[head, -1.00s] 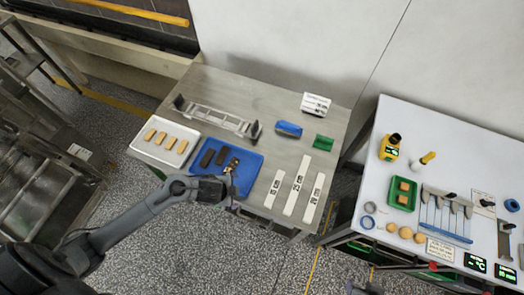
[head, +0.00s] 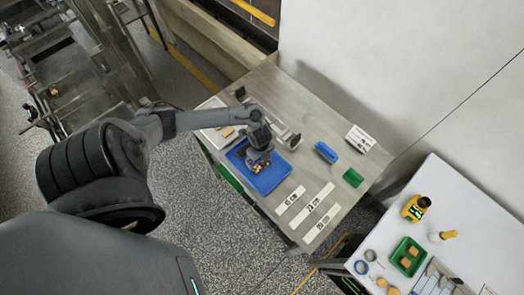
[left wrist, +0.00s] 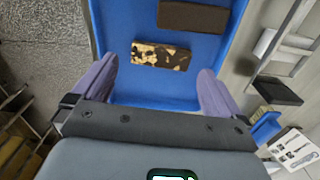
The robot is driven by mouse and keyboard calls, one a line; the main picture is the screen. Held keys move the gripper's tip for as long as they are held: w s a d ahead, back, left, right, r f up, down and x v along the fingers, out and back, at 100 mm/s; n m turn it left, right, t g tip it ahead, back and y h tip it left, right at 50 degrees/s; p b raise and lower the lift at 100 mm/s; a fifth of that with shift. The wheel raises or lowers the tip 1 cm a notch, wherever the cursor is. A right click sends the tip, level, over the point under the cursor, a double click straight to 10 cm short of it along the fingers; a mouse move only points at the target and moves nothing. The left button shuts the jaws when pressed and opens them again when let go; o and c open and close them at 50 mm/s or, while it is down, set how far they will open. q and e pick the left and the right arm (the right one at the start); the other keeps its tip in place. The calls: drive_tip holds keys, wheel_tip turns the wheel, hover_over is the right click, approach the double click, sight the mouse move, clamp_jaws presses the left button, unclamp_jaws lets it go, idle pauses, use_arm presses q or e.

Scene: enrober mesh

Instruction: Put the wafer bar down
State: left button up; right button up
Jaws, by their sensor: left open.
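The wafer bar (left wrist: 160,57), patchy brown and cream, lies flat in the blue tray (head: 270,181) near one end. My left gripper (head: 259,164) points down over the blue tray in the head view. In the left wrist view its two purple fingers (left wrist: 158,66) are spread, one on each side of the wafer bar's ends, with a gap at both. The gripper hides much of the tray's contents in the head view. My right gripper is not in view.
A white tray (head: 206,105) with biscuits is partly behind my left arm. A metal mesh frame (head: 288,137) is partly hidden behind the gripper. A blue block (head: 326,152), a green block (head: 353,177) and white labelled strips (head: 318,204) lie to the right on the steel table.

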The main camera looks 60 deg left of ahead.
sight(261, 165)
use_arm(q)
drive_tip(key=shift+w+d+f, duration=0.1)
drive_tip(key=shift+d+f, duration=0.05)
drive_tip(key=shift+f, duration=1.2)
drive_tip(key=shift+w+d+f, duration=0.1)
drive_tip(key=shift+f, duration=1.2)
drive_tip(key=c, duration=0.5)
